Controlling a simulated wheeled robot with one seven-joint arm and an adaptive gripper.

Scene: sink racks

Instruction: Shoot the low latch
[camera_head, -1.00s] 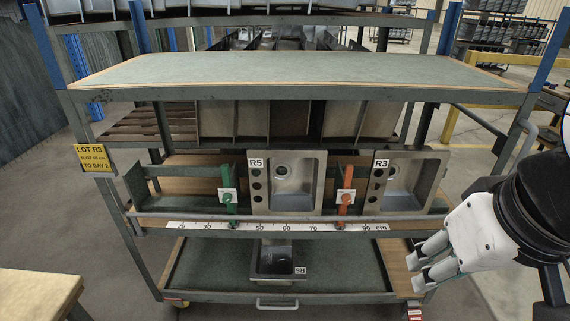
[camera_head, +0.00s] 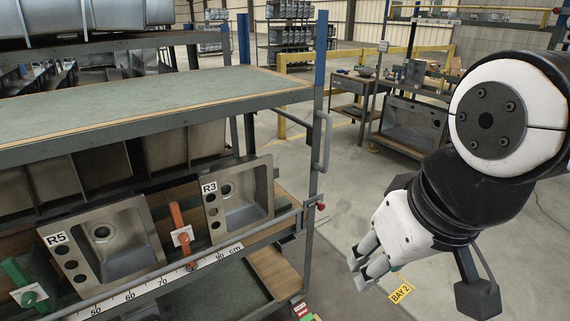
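My gripper (camera_head: 362,271) hangs at the lower right of the head view, over the floor to the right of the rack. Its two pale fingers point down and left, a little apart, with nothing seen between them. The rack's front rail (camera_head: 255,235) ends at the right post with a small red knob (camera_head: 320,207), which may be a latch part. Red, white and green markings (camera_head: 302,311) show low at the rack's right corner, cut by the picture edge. I cannot tell which part is the low latch. My gripper touches none of these.
Sinks R5 (camera_head: 110,248) and R3 (camera_head: 240,202) sit on the middle shelf, with an orange lever (camera_head: 181,235) between them and a green lever (camera_head: 25,284) at left. A yellow BAY 2 sign (camera_head: 400,291) is by my gripper. Floor between rack and back benches is open.

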